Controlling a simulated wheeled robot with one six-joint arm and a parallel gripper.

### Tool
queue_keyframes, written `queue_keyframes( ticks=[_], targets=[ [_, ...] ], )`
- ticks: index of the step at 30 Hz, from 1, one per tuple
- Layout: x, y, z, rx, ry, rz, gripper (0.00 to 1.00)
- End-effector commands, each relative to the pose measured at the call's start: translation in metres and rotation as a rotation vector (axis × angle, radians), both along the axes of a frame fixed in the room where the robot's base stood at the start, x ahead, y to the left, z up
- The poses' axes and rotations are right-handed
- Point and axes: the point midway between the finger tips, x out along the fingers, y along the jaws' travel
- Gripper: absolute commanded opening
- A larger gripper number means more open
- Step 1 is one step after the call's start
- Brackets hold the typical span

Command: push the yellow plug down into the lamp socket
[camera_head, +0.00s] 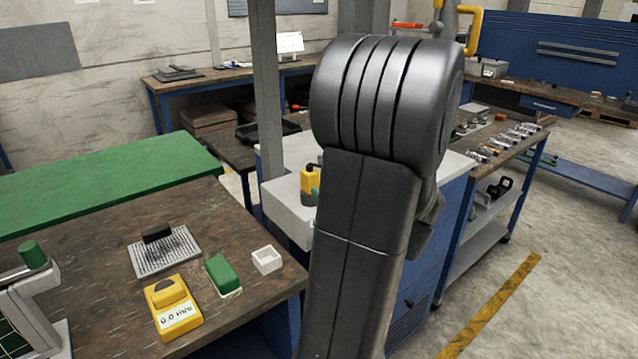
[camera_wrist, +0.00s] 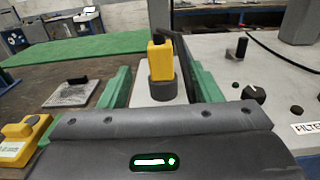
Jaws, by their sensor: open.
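The yellow plug (camera_wrist: 158,58), with a black piece at its top, stands upright at a dark grey round collar (camera_wrist: 162,92) in the wrist view. The collar looks like the lamp socket; how deep the plug sits in it I cannot tell. In the head view the plug (camera_head: 308,181) shows just left of my arm, on a pale grey housing (camera_head: 285,208). My gripper (camera_wrist: 158,72) is open, with one green finger to the left of the plug and one to the right. I see no contact.
A grey panel (camera_wrist: 270,75) with knobs, a black cable and a FILTER label lies right of the plug. The wooden bench (camera_head: 90,235) at left holds a yellow meter (camera_head: 175,312), a green block (camera_head: 222,274), a white box (camera_head: 267,260) and a bristled pad (camera_head: 165,252).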

Motion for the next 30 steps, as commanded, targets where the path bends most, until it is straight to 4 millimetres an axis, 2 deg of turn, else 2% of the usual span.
queue_keyframes(
  ticks=[6,12,24,30],
  targets=[
    [-0.026,-0.02,0.0,0.0,0.0,-0.003,0.58],
    [-0.037,-0.027,0.0,0.0,0.0,0.0,0.58],
    [-0.038,-0.027,0.0,0.0,0.0,0.0,0.58],
    [-0.028,-0.02,0.0,0.001,0.001,0.002,0.58]
  ],
)
